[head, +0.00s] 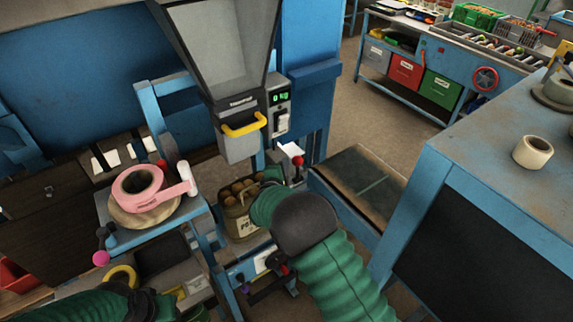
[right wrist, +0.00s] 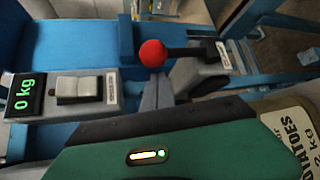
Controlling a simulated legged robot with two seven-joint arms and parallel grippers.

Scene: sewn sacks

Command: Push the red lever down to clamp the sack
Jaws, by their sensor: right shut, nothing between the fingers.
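The red lever's round knob (head: 299,160) stands up beside the scale post in the head view. In the right wrist view the red knob (right wrist: 152,53) sits at the end of a dark arm running right to a grey base. My right gripper (right wrist: 156,92) is shut and empty, its grey tips just below the knob in the picture; I cannot tell whether they touch. In the head view its fingers are mostly hidden behind my green wrist. The open potato sack (head: 241,222) stands under the hopper. My left arm is at the lower left, its fingers not clear.
The grey hopper (head: 220,50) with a yellow handle (head: 244,125) hangs above the sack. A scale display (right wrist: 25,94) reads 0 kg beside a switch. A pink tape roll (head: 139,188) is at left. A blue bench (head: 480,160) stands at right.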

